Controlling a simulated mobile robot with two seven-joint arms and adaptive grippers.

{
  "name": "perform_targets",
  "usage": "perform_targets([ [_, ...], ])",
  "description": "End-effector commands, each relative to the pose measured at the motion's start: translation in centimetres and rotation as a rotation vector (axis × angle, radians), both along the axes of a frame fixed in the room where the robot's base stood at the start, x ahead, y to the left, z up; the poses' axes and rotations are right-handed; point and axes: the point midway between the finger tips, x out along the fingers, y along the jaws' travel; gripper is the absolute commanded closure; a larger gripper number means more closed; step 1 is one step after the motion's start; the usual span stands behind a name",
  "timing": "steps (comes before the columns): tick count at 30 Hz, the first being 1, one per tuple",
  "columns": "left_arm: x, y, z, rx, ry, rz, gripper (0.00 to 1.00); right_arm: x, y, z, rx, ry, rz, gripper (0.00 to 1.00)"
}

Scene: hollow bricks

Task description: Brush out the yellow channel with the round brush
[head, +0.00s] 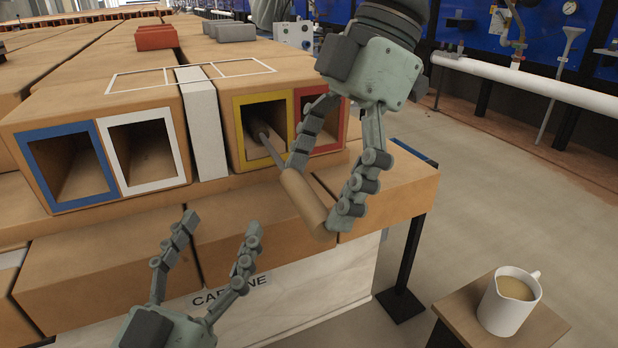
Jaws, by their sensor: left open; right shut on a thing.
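The yellow channel (238,133) is a square opening framed in yellow in the front face of a hollow brick, left of the red-framed opening. The round brush has a tan cylindrical handle (307,203) and a thin grey shaft (271,150) that runs into the yellow channel. Its dark head (262,132) is inside the channel and hard to make out. My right gripper (318,195) is shut on the brush handle in front of the opening. My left gripper (216,222) is open and empty, low in front of the brick stack.
Blue-framed (38,163) and white-framed (183,150) channels lie to the left, past a white spacer (204,122). The red-framed channel (341,140) is close on the right. A mug (508,303) stands on a small stand at the lower right. Red (156,37) and grey (230,31) blocks lie on top.

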Motion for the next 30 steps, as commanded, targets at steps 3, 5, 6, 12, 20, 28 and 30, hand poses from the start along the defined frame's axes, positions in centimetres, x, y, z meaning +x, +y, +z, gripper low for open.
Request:
perform_targets([
  [3,0.0,0.0,-0.4,0.000,0.000,0.000,0.34,-0.8,-0.3,0.0,0.000,-0.003,0.000,0.29],
  [5,0.0,0.0,-0.5,0.000,0.000,0.000,0.34,-1.1,-0.5,0.0,0.000,-0.003,0.000,0.29],
  [6,0.0,0.0,-0.6,0.000,0.000,0.000,0.34,-1.4,-0.6,0.0,0.001,-0.003,0.000,0.29],
  [12,0.0,0.0,-0.9,0.000,0.000,0.000,0.34,-2.7,-1.0,0.0,0.001,-0.003,0.000,0.29],
  [20,0.0,0.0,-1.4,0.000,0.000,0.000,0.34,-4.4,-1.6,0.0,0.001,-0.001,-0.001,0.29],
  [28,0.0,0.0,-1.4,0.000,0.000,0.000,0.34,-4.9,-1.8,0.0,0.001,-0.001,0.000,0.29],
  [30,0.0,0.0,-1.4,0.000,0.000,0.000,0.34,-4.8,-1.8,0.0,0.001,-0.001,0.000,0.29],
])
